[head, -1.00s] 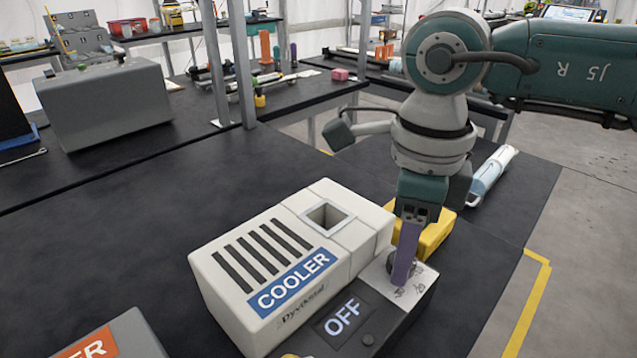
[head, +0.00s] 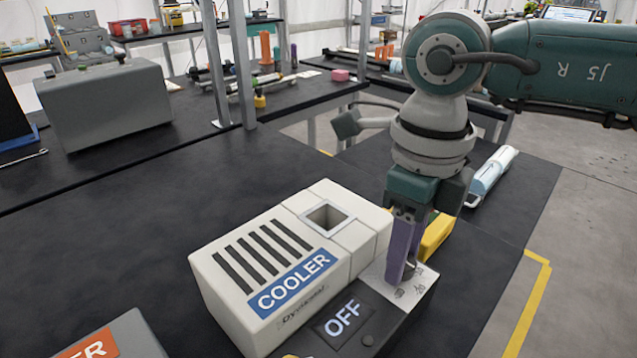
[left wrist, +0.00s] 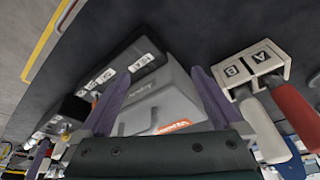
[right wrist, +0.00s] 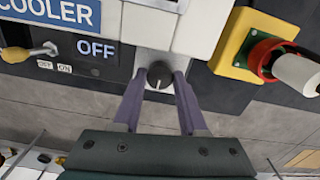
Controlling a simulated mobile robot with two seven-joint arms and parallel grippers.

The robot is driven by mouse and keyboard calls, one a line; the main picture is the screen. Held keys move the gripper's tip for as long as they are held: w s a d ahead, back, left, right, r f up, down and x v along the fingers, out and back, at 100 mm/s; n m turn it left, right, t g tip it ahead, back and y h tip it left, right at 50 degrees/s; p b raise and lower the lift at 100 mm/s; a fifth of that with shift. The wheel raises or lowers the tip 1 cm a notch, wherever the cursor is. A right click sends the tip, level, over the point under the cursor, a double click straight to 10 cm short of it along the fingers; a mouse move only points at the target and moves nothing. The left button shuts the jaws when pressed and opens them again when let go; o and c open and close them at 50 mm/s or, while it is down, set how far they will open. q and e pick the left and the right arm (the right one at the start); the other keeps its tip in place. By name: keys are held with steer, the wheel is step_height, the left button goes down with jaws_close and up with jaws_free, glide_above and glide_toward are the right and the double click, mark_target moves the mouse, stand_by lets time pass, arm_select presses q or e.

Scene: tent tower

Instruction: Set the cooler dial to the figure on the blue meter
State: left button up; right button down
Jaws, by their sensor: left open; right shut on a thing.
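The white cooler (head: 215,262) stands on the black bench, with a blue label and a front panel whose display (head: 343,318) reads OFF. My right gripper (head: 405,272) points down at the right end of that panel. In the right wrist view its purple fingers are shut on the dark round cooler dial (right wrist: 159,75), which has a pale pointer mark. The figures around the dial are too small to read. My left gripper (left wrist: 159,75) is open and empty, over a grey box (left wrist: 165,100) with an orange label. I cannot make out a blue meter.
A yellow block (head: 437,236) stands close behind the dial; the right wrist view shows a red ring on it (right wrist: 265,58). A lever switch (right wrist: 30,52) sits on the cooler panel. A grey box (head: 105,105) stands at the back left.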

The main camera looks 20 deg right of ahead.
steer(key=shift+a+r, duration=0.1)
steer(key=c, duration=0.7)
jaws_free()
steer(key=shift+c, duration=0.2)
arm_select(q)
steer(key=shift+f, duration=0.25)
arm_select(e)
step_height(320, 180, up, 10)
